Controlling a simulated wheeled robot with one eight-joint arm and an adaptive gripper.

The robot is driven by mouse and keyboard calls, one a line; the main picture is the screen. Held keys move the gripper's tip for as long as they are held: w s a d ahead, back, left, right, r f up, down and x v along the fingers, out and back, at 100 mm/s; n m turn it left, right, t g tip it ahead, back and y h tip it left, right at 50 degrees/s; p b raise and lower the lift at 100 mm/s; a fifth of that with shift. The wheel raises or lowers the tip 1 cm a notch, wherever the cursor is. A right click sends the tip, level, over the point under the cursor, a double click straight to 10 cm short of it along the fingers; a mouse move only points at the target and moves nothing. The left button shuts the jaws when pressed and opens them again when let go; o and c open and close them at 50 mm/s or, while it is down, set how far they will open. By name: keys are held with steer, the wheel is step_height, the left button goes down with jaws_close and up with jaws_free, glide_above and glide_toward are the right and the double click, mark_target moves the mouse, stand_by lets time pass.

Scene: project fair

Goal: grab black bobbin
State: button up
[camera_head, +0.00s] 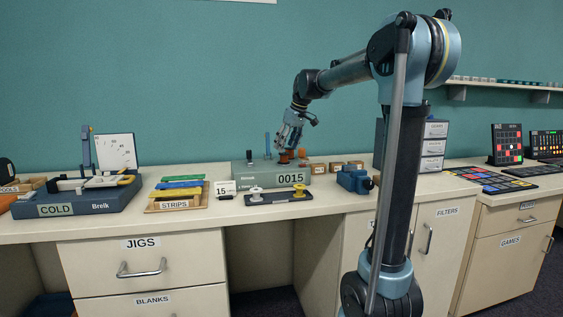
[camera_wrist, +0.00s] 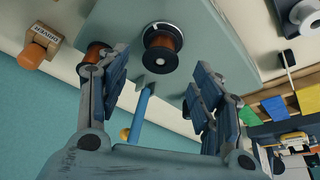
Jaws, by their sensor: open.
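A bobbin (camera_wrist: 162,48) with a black end and copper-coloured winding stands on the grey-green box (camera_head: 244,178) marked 0015. It shows between my gripper's fingers in the wrist view. A second copper-wound bobbin (camera_wrist: 95,52) with a dark end is partly hidden behind one finger. My gripper (camera_wrist: 158,72) is open and empty, with its fingers apart on both sides of the first bobbin. In the head view my gripper (camera_head: 288,148) is low over the box and largely hides the copper-coloured bobbin under it. I cannot tell whether the fingers touch anything.
A blue post (camera_wrist: 142,108) rises from the box close to the fingers. A dark tray (camera_head: 278,199) in front bears a white spool (camera_head: 255,192) and a yellow spool (camera_head: 299,187).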

mark_target(284, 153)
steer(key=shift+x, duration=2.55)
steer(key=shift+s, duration=0.15)
steer(key=c, duration=1)
